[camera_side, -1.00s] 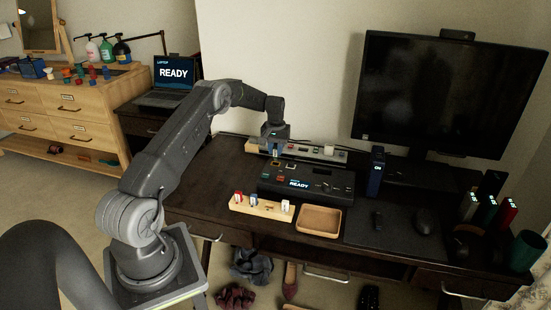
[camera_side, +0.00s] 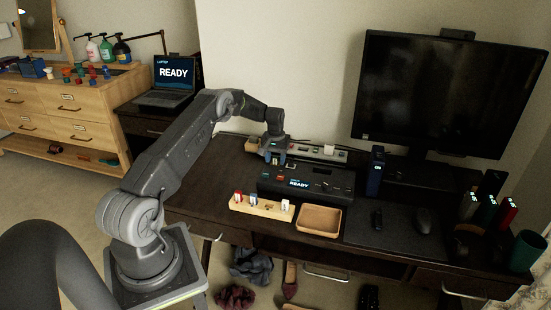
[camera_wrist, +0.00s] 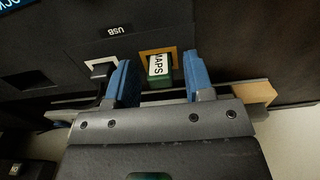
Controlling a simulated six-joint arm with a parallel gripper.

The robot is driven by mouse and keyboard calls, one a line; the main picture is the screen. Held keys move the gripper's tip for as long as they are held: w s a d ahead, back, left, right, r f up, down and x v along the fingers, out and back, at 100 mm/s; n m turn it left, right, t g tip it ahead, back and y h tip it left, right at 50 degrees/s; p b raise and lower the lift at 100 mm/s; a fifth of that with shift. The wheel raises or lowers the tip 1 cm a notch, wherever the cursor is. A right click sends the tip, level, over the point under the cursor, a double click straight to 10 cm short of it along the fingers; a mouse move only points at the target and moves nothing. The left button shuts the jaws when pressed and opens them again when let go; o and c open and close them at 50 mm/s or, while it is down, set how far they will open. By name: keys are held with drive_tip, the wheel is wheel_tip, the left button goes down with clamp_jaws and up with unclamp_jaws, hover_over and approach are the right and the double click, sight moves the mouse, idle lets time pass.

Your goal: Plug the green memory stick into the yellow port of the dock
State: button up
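The green memory stick (camera_wrist: 166,75), with a white label reading MAPS, stands at the yellow-framed port (camera_wrist: 158,50) of the dock in the wrist view. It overlaps the frame and appears to be in the port; how deep I cannot tell. My gripper (camera_wrist: 160,80) has its two blue fingers on either side of the stick, with a visible gap on both sides. In the side view my gripper (camera_side: 273,161) is low over the left back part of the black dock (camera_side: 325,185), whose display reads READY. The stick and yellow port are hidden there.
A white-framed port (camera_wrist: 104,70) lies beside the yellow one, near a USB label. A power strip (camera_side: 325,153) lies behind the dock. A wooden holder with sticks (camera_side: 262,207) and an empty wooden tray (camera_side: 318,220) stand in front. A blue box (camera_side: 376,172) stands to the right.

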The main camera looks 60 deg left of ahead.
sight(275, 157)
wheel_tip(275, 157, up, 12)
drive_tip(key=s+d+r+m+t+y, duration=0.1)
drive_tip(key=s+d+r+m, duration=0.15)
drive_tip(key=d+r, duration=0.85)
drive_tip(key=s+d+r+m+t, duration=0.2)
drive_tip(key=s+d+r, duration=0.1)
drive_tip(key=d+r, duration=0.8)
drive_tip(key=s+d+f+m+t, duration=0.1)
drive_tip(key=s+d+m, duration=0.1)
drive_tip(key=s+d, duration=0.7)
drive_tip(key=s+d+f+m+t+h, duration=0.1)
drive_tip(key=s+d+f+m, duration=0.1)
drive_tip(key=s+d, duration=0.7)
drive_tip(key=s, duration=0.4)
drive_tip(key=shift+s+t, duration=0.3)
drive_tip(key=shift+m, duration=0.25)
